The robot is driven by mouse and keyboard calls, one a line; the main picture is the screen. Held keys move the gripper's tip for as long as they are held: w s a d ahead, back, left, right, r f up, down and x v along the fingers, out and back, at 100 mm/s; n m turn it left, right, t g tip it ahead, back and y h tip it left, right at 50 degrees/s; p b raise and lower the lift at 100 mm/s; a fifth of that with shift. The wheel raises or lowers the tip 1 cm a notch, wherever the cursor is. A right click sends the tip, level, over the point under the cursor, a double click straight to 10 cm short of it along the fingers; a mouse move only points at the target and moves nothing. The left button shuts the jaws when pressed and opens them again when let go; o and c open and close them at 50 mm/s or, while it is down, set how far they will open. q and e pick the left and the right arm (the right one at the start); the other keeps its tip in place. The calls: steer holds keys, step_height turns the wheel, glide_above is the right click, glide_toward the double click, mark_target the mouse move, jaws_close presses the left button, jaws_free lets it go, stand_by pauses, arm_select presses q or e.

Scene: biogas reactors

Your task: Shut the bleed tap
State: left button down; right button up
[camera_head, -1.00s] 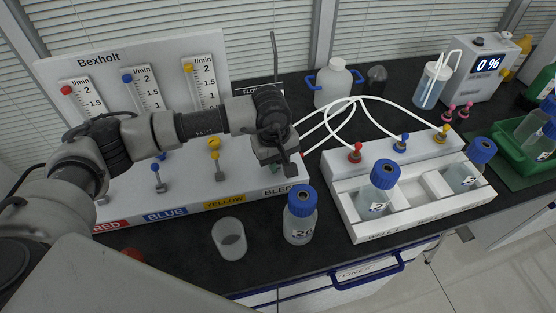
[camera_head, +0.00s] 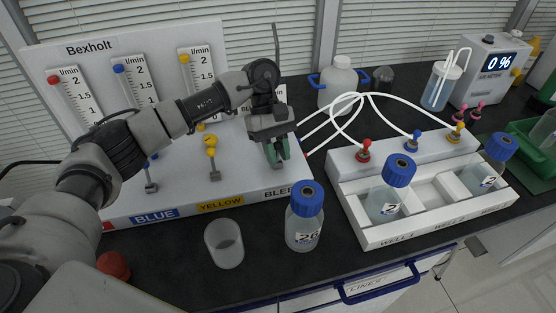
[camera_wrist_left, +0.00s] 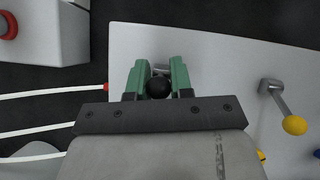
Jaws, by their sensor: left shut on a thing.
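The bleed tap shows in the left wrist view as a black ball knob (camera_wrist_left: 158,88) on a short metal lever, on the white panel. My left gripper (camera_wrist_left: 159,72) has its green fingers on either side of this knob, shut on it. In the head view my left gripper (camera_head: 277,153) points down above the BLEED label (camera_head: 279,191) at the right end of the Bexholt gas panel (camera_head: 130,205). The tap itself is hidden there behind the fingers, and its lever angle is hard to tell. My right gripper is not in view.
The yellow tap (camera_head: 211,152) stands left of my gripper. An empty cup (camera_head: 224,243) and a blue-capped bottle (camera_head: 305,217) stand in front of the panel. White tubes (camera_head: 345,100) run right to the well block (camera_head: 372,239). The meter (camera_head: 490,70) reads 0 %.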

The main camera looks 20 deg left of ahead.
arm_select(q)
steer(key=shift+w+a, duration=0.1)
steer(key=shift+r, duration=0.1)
stand_by(0.4)
steer(key=c, duration=1.1)
jaws_free()
steer(key=shift+c, duration=0.2)
steer(key=b+v, duration=0.2)
steer(key=v, duration=0.8)
steer(key=shift+w+a+r, duration=0.15)
steer(key=shift+w+a, duration=0.2)
